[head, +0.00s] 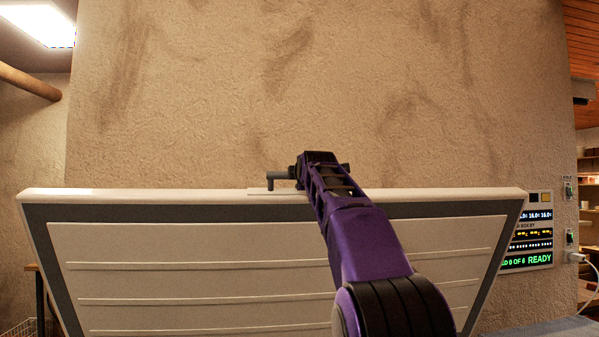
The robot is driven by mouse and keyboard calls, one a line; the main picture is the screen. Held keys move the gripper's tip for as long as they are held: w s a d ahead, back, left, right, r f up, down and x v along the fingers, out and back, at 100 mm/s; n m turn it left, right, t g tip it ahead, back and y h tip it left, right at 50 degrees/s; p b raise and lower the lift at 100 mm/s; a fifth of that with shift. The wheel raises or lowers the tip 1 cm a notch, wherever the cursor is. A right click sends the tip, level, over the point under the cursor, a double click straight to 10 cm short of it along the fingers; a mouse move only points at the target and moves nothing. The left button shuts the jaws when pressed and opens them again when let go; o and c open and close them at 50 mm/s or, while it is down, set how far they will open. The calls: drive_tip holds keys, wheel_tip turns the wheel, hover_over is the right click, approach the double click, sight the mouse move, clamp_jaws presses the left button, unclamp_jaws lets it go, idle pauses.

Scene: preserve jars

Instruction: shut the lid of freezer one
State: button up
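The freezer lid (180,245) is raised and stands open, its ribbed white inner face with a grey seal border toward me. It fills the lower part of the head view. My purple arm reaches up in front of it, and my gripper (280,178) is at the lid's top edge, right by a small pale plate (262,190) there. The fingers are small and partly hidden by the wrist, so I cannot tell whether they are open or touching the lid. The freezer body is below the view, and no number shows on the lid.
A rough plaster wall (400,90) stands behind the lid. A lit display panel (527,232) reading READY is on the wall at the right, beside switches (569,238) and a white cable (590,265). Shelves (588,165) show at the far right. A wooden pole (28,82) is at upper left.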

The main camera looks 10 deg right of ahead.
clamp_jaws()
idle(0.3)
idle(1.2)
